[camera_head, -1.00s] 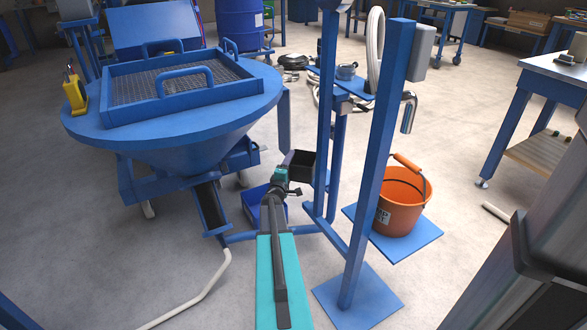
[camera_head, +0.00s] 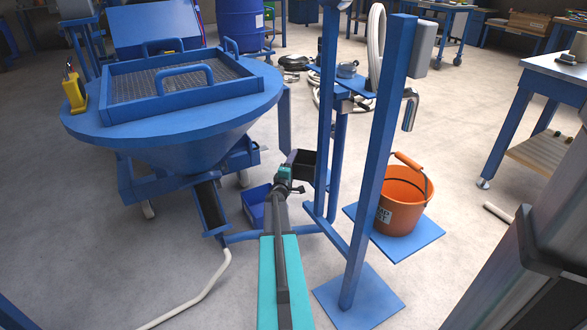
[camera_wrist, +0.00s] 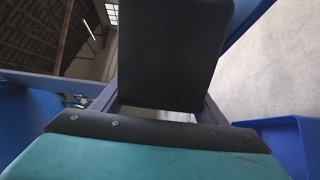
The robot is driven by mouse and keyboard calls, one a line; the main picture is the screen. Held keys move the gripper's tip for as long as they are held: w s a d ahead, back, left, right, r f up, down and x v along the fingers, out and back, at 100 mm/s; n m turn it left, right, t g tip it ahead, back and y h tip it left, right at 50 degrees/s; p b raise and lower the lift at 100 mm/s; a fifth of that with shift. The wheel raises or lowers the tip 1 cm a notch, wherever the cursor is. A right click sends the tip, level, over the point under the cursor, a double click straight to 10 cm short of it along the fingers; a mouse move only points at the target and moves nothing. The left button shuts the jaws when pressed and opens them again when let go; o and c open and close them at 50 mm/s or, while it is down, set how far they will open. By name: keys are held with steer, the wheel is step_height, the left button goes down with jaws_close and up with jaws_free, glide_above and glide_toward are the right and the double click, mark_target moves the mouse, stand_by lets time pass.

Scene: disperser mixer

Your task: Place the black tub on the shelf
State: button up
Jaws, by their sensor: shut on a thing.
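The black tub (camera_head: 309,161) is a small open-topped box, held above the floor just left of the blue uprights. My gripper (camera_head: 291,181) is shut on the tub's near side. In the wrist view the tub (camera_wrist: 172,50) is a dark panel in front of the teal and black gripper (camera_wrist: 160,133); the fingertips' contact is hidden. A small blue plate (camera_head: 360,90) on the stand behind the uprights carries a grey part. A lower blue plate (camera_head: 415,257) to the right bears an orange bucket. I cannot tell which plate is the shelf.
A blue bin (camera_head: 256,207) lies left of my gripper and also shows in the wrist view (camera_wrist: 285,140). The blue hopper (camera_head: 190,150) stands at left. A thick blue post (camera_head: 378,170) and thinner uprights (camera_head: 328,120) stand close on the right. A pale hose crosses the floor.

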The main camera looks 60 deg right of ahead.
steer(key=shift+f, duration=0.55)
steer(key=shift+f+b, duration=0.2)
steer(key=shift+b, duration=0.15)
steer(key=o, duration=1.5)
steer(key=shift+o, duration=0.2)
steer(key=shift+r+p, duration=0.2)
steer(key=shift+p, duration=0.1)
steer(key=shift+a, duration=0.2)
steer(key=p+v, duration=0.1)
steer(key=v, duration=1)
steer(key=shift+a+p, duration=0.25)
steer(key=shift+p, duration=0.05)
steer(key=shift+s, duration=0.1)
